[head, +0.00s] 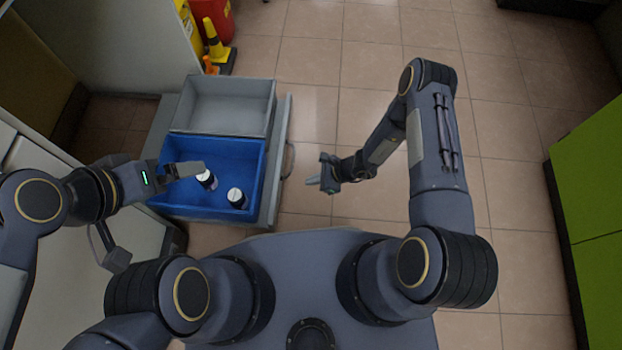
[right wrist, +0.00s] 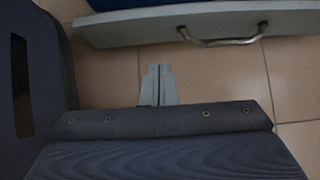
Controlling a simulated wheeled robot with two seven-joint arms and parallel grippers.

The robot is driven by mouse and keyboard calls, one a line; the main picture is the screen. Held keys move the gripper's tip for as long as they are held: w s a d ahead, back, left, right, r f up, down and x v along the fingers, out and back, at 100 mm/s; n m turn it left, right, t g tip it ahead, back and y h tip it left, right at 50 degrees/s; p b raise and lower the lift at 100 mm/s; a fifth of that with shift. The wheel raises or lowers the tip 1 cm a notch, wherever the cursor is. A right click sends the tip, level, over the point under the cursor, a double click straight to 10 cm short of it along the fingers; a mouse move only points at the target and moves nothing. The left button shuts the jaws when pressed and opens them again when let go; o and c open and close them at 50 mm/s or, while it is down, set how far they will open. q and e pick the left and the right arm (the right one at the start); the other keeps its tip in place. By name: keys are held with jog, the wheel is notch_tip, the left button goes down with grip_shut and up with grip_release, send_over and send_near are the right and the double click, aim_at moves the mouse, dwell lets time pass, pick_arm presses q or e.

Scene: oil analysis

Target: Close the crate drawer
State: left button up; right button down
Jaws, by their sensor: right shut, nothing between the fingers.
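The crate drawer (head: 282,135) is pulled out and holds a blue crate (head: 262,185) and a grey crate (head: 272,90). Its metal handle (head: 289,160) is on the drawer's right front face; it also shows at the top of the right wrist view (right wrist: 222,42). My right gripper (head: 313,182) is shut and empty, apart from the handle, to its right and a little nearer to me; its fingers show in the right wrist view (right wrist: 158,85). My left gripper (head: 200,168) is over the blue crate; its finger opening cannot be made out.
Two white-topped bottles, one at left (head: 207,179) and one at right (head: 236,197), stand in the blue crate. A yellow cone (head: 215,42) and a red bin (head: 214,15) stand behind. A green cabinet (head: 590,190) is at far right. The tiled floor (head: 320,110) right of the drawer is clear.

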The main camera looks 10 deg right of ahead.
aim_at(279, 186)
jog(key=b+x, duration=0.1)
jog(key=x, duration=0.2)
jog(key=a+r+b+x, duration=0.1)
jog(key=x, duration=0.2)
jog(key=b+x, duration=0.1)
jog(key=x, duration=0.2)
jog(key=shift+w+a+r, duration=0.1)
jog(key=shift+a+r, duration=0.15)
jog(key=shift+w+a+b, duration=0.1)
jog(key=shift+a+b, duration=0.25)
jog(key=shift+a, duration=0.1)
jog(key=shift+r, duration=0.1)
